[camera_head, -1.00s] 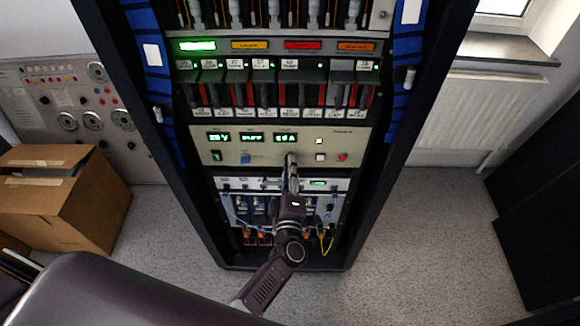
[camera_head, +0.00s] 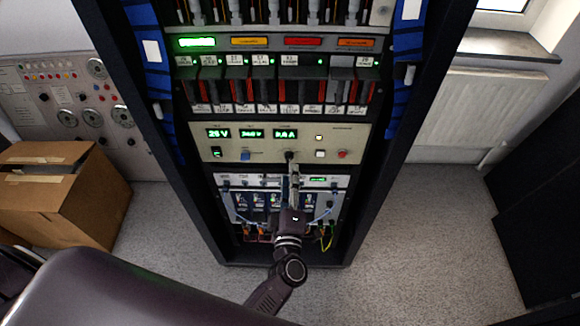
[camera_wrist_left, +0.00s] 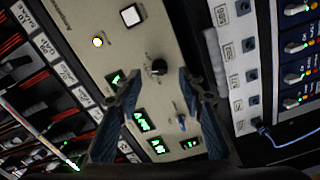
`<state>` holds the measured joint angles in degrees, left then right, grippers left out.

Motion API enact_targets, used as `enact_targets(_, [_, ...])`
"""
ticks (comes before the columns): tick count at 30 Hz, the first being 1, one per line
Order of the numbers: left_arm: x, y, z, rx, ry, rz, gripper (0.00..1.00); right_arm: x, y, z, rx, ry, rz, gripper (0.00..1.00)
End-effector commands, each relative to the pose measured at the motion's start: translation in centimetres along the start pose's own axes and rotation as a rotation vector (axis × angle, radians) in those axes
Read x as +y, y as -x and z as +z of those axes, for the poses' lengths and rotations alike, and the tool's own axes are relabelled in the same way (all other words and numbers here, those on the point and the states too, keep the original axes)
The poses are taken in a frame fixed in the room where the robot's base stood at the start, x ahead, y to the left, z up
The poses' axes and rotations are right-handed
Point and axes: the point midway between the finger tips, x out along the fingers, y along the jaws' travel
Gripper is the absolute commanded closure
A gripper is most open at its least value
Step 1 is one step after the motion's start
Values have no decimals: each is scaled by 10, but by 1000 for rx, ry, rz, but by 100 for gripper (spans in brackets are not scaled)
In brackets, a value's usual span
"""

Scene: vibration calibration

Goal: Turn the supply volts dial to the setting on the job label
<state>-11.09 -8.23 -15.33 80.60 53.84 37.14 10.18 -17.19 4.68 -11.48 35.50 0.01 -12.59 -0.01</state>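The beige supply panel (camera_head: 330,137) is mid-rack, with three green displays (camera_head: 248,134); the left one seems to read 25 V, the right one 0.0 A. Below them are a blue knob (camera_head: 245,155) and a black knob (camera_head: 289,155). The wrist view shows the black knob (camera_wrist_left: 158,67) and blue knob (camera_wrist_left: 181,121); I cannot read which is the volts dial. My left gripper (camera_head: 294,168) is just below the black knob. In the wrist view its fingers (camera_wrist_left: 158,76) are apart with nothing held, the black knob showing between their tips. I cannot pick out the job label. My right gripper is out of view.
A white-fronted unit (camera_head: 335,182) with sockets and cables sits directly below the panel. Rows of modules with red and black parts (camera_head: 290,90) are above. A red button (camera_head: 343,154) is on the panel's right. A cardboard box (camera_head: 80,215) stands left on open grey floor.

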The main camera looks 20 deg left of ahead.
Motion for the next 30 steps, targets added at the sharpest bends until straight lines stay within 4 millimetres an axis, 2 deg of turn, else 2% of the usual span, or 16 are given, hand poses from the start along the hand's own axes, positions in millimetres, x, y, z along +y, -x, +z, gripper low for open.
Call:
enact_targets(1, [-1, 13, 0, -2, 1, -4, 64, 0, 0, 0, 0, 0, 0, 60])
enact_targets(6, [-1, 45, 0, -2, 1, -2, 64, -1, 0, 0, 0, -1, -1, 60])
enact_targets(12, [0, 67, 0, 0, 0, -1, 64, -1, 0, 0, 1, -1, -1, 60])
enact_targets(30, [0, 71, 0, -1, 1, 0, 64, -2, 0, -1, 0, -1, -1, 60])
